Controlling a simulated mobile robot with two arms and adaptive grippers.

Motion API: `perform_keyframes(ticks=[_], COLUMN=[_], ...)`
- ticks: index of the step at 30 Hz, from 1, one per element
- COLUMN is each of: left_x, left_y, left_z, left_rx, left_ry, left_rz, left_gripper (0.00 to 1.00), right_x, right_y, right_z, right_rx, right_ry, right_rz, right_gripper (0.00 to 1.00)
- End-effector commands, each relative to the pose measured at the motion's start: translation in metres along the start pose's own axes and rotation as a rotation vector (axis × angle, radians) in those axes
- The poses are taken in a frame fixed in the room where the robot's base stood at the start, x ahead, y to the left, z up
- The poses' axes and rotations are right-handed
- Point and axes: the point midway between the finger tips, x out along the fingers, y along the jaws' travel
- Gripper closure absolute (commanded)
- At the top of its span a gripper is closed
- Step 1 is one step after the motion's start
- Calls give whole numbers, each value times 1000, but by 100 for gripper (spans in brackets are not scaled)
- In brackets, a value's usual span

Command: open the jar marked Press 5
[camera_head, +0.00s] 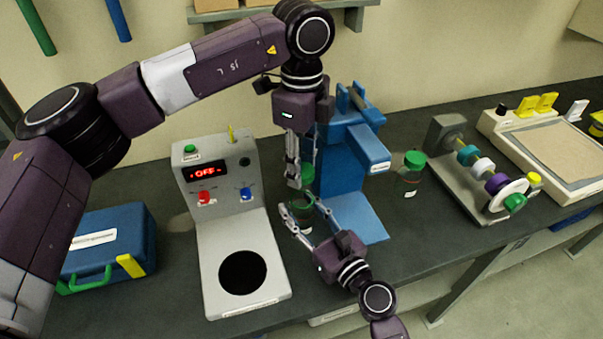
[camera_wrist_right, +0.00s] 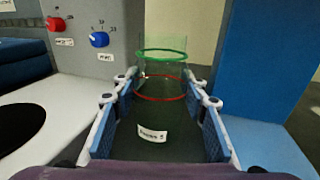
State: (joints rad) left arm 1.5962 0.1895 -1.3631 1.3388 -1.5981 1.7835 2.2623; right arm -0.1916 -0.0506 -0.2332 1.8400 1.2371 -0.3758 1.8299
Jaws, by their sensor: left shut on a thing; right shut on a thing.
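A clear jar (camera_wrist_right: 160,112) stands between the fingers of my right gripper (camera_wrist_right: 161,100), which is shut on its sides. Its white label (camera_wrist_right: 152,136) is too blurred to read surely. A green ring (camera_wrist_right: 162,53) and a red ring show around its upper part. In the head view this jar (camera_head: 303,212) looks dark green and is partly hidden by my right gripper (camera_head: 303,213). My left gripper (camera_head: 298,182) points down from above, shut on a green lid (camera_head: 307,174) just above the jar. I cannot tell whether lid and jar touch.
A grey device (camera_head: 222,225) with an OFF display stands left of the jar, a blue press (camera_head: 345,165) right behind it. Another green-lidded jar (camera_head: 411,172) stands further right. A blue case (camera_head: 105,245) lies at left, a spindle stand (camera_head: 480,175) at right.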

Motion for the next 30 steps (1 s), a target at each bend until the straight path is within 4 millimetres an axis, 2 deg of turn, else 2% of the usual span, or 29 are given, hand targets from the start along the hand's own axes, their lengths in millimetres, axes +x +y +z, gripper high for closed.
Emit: perform_keyframes(ticks=[5, 6, 11, 22, 26, 30], left_x=[-1, 0, 0, 0, 0, 0], left_y=[0, 0, 0, 0, 0, 0], left_z=[0, 0, 0, 0, 0, 0], left_rx=[0, 0, 0, 0, 0, 0], left_ry=[1, 1, 1, 1, 1, 1], left_rz=[1, 1, 1, 1, 1, 1], left_gripper=[94, 94, 94, 94, 94, 94], right_x=[0, 0, 0, -5, -22, -51], right_y=[0, 0, 0, 0, 0, 0], right_z=[1, 1, 1, -1, -2, -2], right_rx=[0, 0, 0, 0, -1, -1], right_ry=[-2, -2, -1, 1, 3, 4], right_rz=[0, 0, 0, 0, -1, 0], right_gripper=[100, 58, 40, 39, 39, 39])
